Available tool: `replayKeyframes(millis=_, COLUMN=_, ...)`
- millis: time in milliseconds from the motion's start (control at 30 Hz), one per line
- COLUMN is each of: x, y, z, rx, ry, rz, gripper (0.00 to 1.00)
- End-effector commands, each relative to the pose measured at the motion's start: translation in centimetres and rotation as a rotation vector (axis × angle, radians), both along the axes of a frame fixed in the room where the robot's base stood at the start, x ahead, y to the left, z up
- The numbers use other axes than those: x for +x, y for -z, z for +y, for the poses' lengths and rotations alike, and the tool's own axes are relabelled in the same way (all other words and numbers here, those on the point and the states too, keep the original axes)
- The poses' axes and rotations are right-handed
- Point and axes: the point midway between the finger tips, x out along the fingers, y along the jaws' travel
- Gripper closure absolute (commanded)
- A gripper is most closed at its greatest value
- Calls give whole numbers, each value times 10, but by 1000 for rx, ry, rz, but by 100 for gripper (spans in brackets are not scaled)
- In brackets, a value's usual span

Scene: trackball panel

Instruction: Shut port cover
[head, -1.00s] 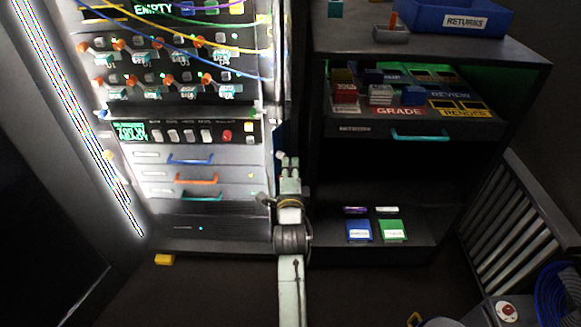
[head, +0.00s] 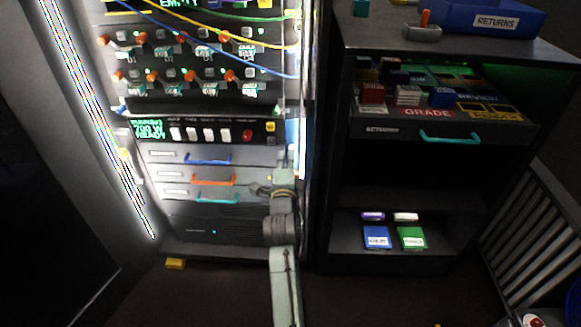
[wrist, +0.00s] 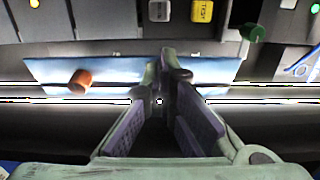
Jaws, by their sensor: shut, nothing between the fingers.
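In the wrist view a pale blue flat panel (wrist: 125,72) with an orange knob (wrist: 80,82) near its left end lies across the picture. It looks like the port cover, though I cannot be sure. My gripper (wrist: 163,72) is shut and empty, its fingertips overlapping the panel's middle right of the knob; I cannot tell whether they touch it. In the head view my gripper (head: 284,172) is in front of the lit rack's right side, by the drawers. I cannot pick out the cover in that view.
The rack has drawers with blue (head: 207,160), orange (head: 213,181) and teal handles, and cables above. A dark shelf unit (head: 365,160) stands to the right, with a blue returns bin (head: 490,20) on top. A yellow block (head: 175,264) lies on the floor.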

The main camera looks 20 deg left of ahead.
Motion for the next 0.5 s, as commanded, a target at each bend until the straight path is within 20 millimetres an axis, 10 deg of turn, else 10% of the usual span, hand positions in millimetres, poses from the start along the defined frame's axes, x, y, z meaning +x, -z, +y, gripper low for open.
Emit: replayKeyframes(millis=500, x=7, y=1, z=10, rx=0, ry=131, rz=1, gripper=100)
